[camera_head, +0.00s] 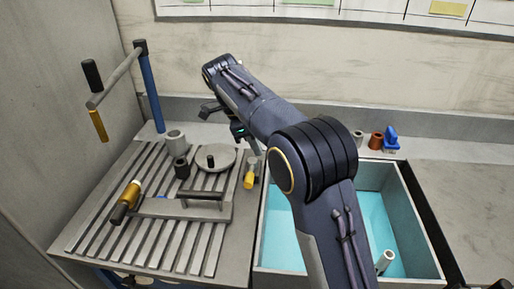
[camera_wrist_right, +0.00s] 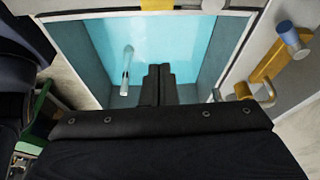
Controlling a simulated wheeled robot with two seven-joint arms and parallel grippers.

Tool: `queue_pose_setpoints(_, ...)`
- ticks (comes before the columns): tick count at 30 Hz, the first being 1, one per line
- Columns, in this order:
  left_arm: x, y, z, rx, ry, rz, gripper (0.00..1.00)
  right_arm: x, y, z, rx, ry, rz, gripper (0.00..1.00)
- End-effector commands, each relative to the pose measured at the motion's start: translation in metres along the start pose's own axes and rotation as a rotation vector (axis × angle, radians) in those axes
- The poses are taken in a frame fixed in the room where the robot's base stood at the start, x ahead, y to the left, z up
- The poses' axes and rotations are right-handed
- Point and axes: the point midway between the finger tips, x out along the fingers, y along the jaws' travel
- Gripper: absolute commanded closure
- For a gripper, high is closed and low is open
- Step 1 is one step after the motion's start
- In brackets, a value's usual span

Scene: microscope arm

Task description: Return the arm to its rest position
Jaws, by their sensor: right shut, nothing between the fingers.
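The microscope arm (camera_head: 118,75) stands at the left in the head view. Its grey bar joins a blue post (camera_head: 151,95) at one end and carries a black cylinder (camera_head: 92,75) and a gold tube (camera_head: 98,125) at the other. My right gripper (camera_head: 238,130) is near the middle of the head view, to the right of the microscope arm and apart from it, and partly hidden by my forearm. In the wrist view my right gripper's fingers (camera_wrist_right: 158,75) are together and empty. My left gripper is not in view.
A slatted grey tray (camera_head: 90,222) holds a round plate (camera_head: 213,158), grey and black cups and a gold-and-black cylinder (camera_head: 129,197). A basin with a pale blue floor (camera_head: 405,230) is at the right. Small items, one blue (camera_head: 391,138), stand behind it. Bare counter (camera_head: 465,210) lies farther right.

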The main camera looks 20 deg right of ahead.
Motion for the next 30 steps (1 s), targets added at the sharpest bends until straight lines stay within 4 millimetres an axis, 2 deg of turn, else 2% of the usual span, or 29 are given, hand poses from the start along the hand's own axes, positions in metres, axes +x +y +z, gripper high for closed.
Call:
queue_pose_setpoints(5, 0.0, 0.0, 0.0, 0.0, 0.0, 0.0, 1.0, 0.002, 0.001, -0.005, -0.014, -0.013, 0.005, 1.0)
queue_pose_setpoints(8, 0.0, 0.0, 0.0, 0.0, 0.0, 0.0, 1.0, 0.007, 0.005, -0.024, -0.091, -0.076, 0.019, 1.0)
queue_pose_setpoints(11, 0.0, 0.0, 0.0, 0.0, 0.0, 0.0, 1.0, 0.018, 0.02, -0.055, -0.246, -0.199, 0.021, 1.0)
queue_pose_setpoints(15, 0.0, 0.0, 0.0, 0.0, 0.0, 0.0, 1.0, 0.034, 0.061, -0.094, -0.539, -0.404, -0.071, 1.0)
queue_pose_setpoints(17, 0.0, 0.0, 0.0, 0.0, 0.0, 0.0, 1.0, 0.038, 0.083, -0.106, -0.663, -0.474, -0.144, 1.0)
queue_pose_setpoints(21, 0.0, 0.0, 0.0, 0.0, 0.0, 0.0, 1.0, 0.049, 0.141, -0.123, -0.938, -0.568, -0.367, 1.0)
queue_pose_setpoints(27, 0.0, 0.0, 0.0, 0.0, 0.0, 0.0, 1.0, 0.071, 0.223, -0.122, -1.283, -0.509, -0.719, 1.0)
queue_pose_setpoints(30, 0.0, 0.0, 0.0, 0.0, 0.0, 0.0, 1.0, 0.085, 0.253, -0.115, -1.411, -0.422, -0.847, 1.0)
